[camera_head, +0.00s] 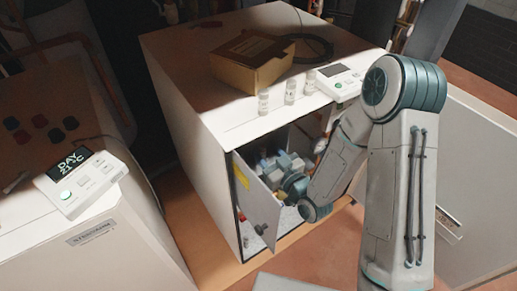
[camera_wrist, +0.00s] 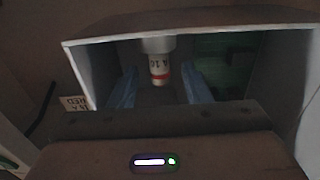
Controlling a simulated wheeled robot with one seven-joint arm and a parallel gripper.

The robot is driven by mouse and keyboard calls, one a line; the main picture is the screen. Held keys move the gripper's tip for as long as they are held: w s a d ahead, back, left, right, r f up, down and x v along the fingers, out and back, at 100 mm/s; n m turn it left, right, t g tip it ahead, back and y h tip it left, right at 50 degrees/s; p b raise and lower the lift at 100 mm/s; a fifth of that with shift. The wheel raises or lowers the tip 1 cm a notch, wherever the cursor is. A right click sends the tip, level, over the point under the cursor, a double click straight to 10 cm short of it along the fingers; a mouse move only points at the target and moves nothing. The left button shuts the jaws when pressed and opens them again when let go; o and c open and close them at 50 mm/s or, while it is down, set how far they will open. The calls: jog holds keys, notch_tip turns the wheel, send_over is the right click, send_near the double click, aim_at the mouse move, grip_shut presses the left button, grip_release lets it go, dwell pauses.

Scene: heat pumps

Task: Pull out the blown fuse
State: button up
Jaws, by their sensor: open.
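In the wrist view a white fuse (camera_wrist: 158,66) with dark lettering and a red band hangs down from a pale round socket (camera_wrist: 157,44). My gripper (camera_wrist: 160,74) is open, with one bluish finger on each side of the fuse. Gaps show between the fuse and both fingers. In the head view my gripper reaches into the open lower compartment of the white heat pump cabinet (camera_head: 192,130). The fuse is hidden there behind my arm and the open door (camera_head: 257,205).
Several pipes and fittings crowd the compartment around my gripper. On the cabinet top stand a cardboard box (camera_head: 240,72), small white cylinders (camera_head: 290,92) and a control panel (camera_head: 340,82). A second unit with a lit display (camera_head: 75,163) stands at the left.

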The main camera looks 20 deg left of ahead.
aim_at(260, 146)
jog(key=shift+x, duration=2.15)
grip_shut()
jog(key=shift+r, duration=0.15)
jog(key=shift+r+p, duration=0.65)
jog(key=shift+r, duration=0.65)
